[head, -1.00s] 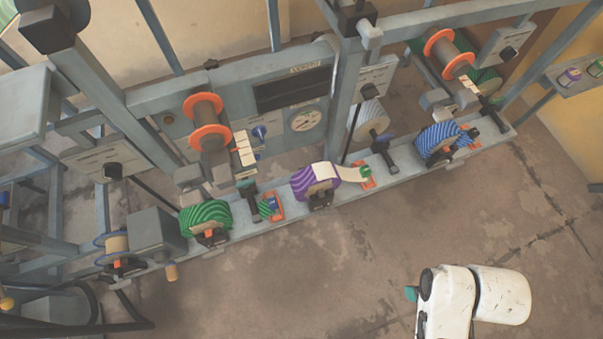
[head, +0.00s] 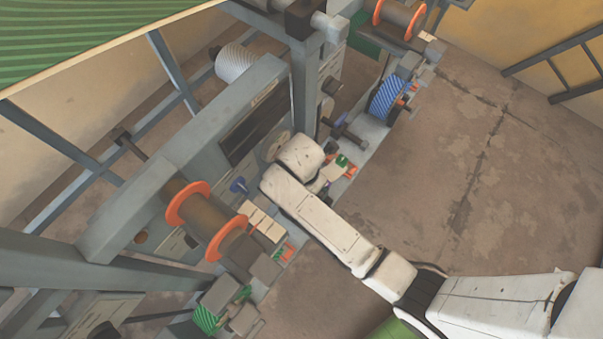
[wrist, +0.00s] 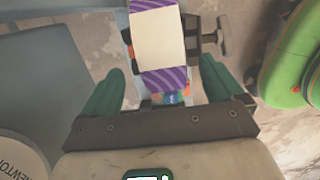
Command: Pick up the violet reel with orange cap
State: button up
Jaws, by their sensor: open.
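The violet striped reel (wrist: 165,79) shows in the wrist view, just ahead of my gripper, with a cream strip (wrist: 158,38) over its middle. Small orange parts show at its sides, but I cannot make out a clear cap. My gripper (wrist: 162,66) is open, with one green finger on each side of the reel's near part and visible gaps to both. Nothing is held. In the head view my white arm reaches over the bench and hides the reel and the gripper.
A blue striped reel (head: 387,98) stands farther along the bench. A small green block (head: 341,160) sits beside my arm. An orange-flanged spool (head: 188,206) and an upright grey post (head: 306,85) stand close by. The floor (head: 470,190) to the right is clear.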

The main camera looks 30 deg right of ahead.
notch_tip(320, 180, down, 2)
jog(key=shift+w+d+f, duration=0.1)
jog(key=shift+d+f, duration=0.05)
jog(key=shift+f, duration=0.05)
jog(key=shift+d+f+b, duration=0.15)
jog(key=shift+f+b, duration=0.35)
jog(key=shift+f, duration=0.9)
jog(key=shift+d+f+b, duration=0.1)
jog(key=shift+f+b, duration=0.35)
jog(key=shift+f, duration=0.95)
jog(key=shift+c, duration=0.3)
grip_shut()
jog(key=shift+r, duration=0.1)
